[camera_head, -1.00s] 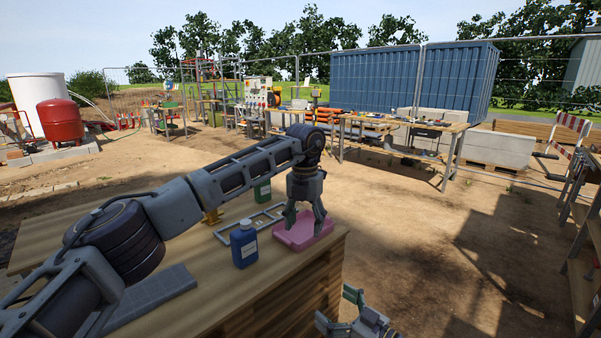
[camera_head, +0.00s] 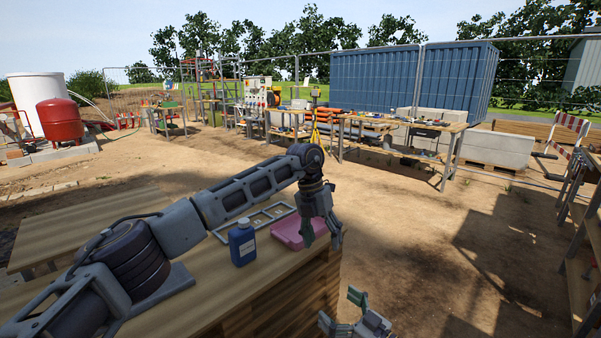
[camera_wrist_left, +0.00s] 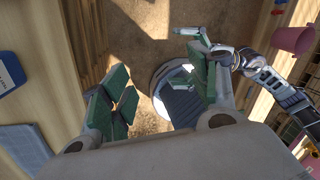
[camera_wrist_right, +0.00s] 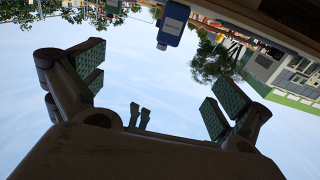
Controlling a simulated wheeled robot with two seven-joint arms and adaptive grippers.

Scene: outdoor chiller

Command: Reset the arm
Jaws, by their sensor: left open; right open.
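My left gripper (camera_head: 322,238) is open and empty in the head view, in front of the right end of the pink tray (camera_head: 288,235) near the table's right edge. In the left wrist view its fingers (camera_wrist_left: 160,98) stand apart with only ground and part of my body between them. My right gripper (camera_head: 352,314) is lower, at the bottom of the head view beside the table, partly cut off by the frame. In the right wrist view its fingers (camera_wrist_right: 155,88) are spread wide with sky between them and nothing held.
A wooden table (camera_head: 262,288) carries a blue bottle (camera_head: 242,244), a light frame (camera_head: 256,220) and a grey slab (camera_head: 172,290) partly behind my left arm. Open dirt ground (camera_head: 410,230) lies right of the table. Benches (camera_head: 400,128) stand farther back, and a shelf (camera_head: 585,250) at right.

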